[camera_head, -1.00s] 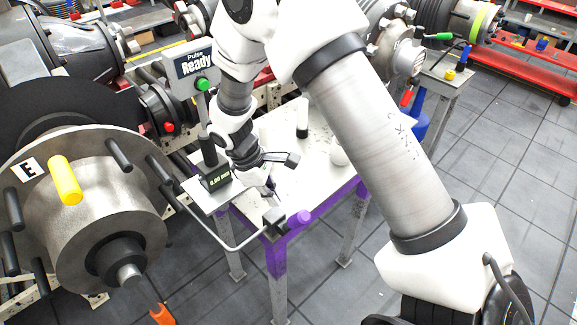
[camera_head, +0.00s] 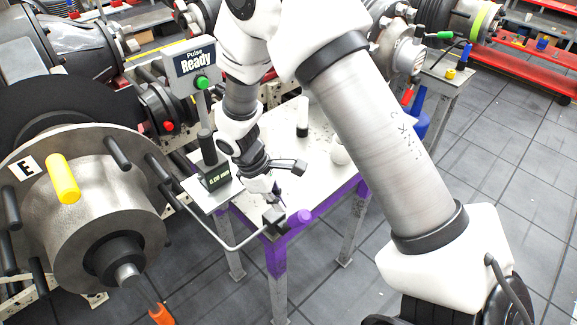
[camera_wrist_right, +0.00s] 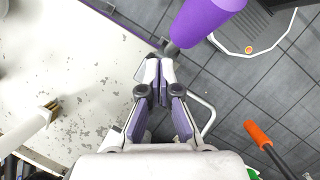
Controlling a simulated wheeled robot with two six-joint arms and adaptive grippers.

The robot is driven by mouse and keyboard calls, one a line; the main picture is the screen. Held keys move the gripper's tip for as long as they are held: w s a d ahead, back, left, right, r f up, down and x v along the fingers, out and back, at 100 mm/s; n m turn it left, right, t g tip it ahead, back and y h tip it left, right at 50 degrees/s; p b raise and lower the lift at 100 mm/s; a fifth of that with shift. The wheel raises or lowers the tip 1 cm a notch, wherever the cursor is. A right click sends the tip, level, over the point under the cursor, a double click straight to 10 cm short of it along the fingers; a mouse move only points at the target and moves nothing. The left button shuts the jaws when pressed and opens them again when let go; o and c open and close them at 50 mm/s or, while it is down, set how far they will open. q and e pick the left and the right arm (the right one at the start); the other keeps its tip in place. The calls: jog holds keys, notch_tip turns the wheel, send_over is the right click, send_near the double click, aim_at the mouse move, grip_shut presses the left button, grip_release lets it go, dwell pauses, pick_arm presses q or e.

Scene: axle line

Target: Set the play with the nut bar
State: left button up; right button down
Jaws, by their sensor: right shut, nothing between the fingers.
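The wheel hub (camera_head: 85,225), marked E, stands at the left of the head view with black studs and one yellow stud (camera_head: 63,179). An orange-tipped bar (camera_head: 158,313) shows below its spindle (camera_head: 128,274); I cannot tell whether they touch. It seems to show at the lower right of the right wrist view as a black rod with an orange grip (camera_wrist_right: 257,132). A gauge (camera_head: 214,177) reading about 0.00 mm stands beside the hub. My right gripper (camera_head: 275,190) (camera_wrist_right: 160,66) is shut and empty over the table's near edge, close to the purple handle (camera_head: 300,217) (camera_wrist_right: 207,18).
A bent grey rod (camera_head: 215,233) runs between gauge and table. Floor is clear at right.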

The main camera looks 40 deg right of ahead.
aim_at(290, 217)
dwell(0.7)
jog(key=shift+s+f, duration=0.25)
jog(key=shift+s, duration=0.1)
jog(key=shift+s+d+f+b, duration=0.1)
jog(key=shift+s+f+b, duration=0.35)
jog(key=shift+s, duration=0.35)
jog(key=shift+s+d+f+b, duration=0.1)
jog(key=shift+s+f+b, duration=0.3)
jog(key=shift+s, duration=0.4)
dwell(1.7)
dwell(0.5)
jog(key=shift+w+a+r+p, duration=0.1)
jog(key=shift+w+r+p, duration=0.35)
jog(key=shift+p, duration=0.3)
jog(key=shift+w+a+r+p, duration=0.1)
jog(key=shift+w+r+p, duration=0.25)
jog(key=shift+w+p, duration=0.3)
jog(key=shift+w+r+p, duration=0.3)
jog(key=shift+w+p, duration=0.35)
jog(key=shift+w, duration=0.2)
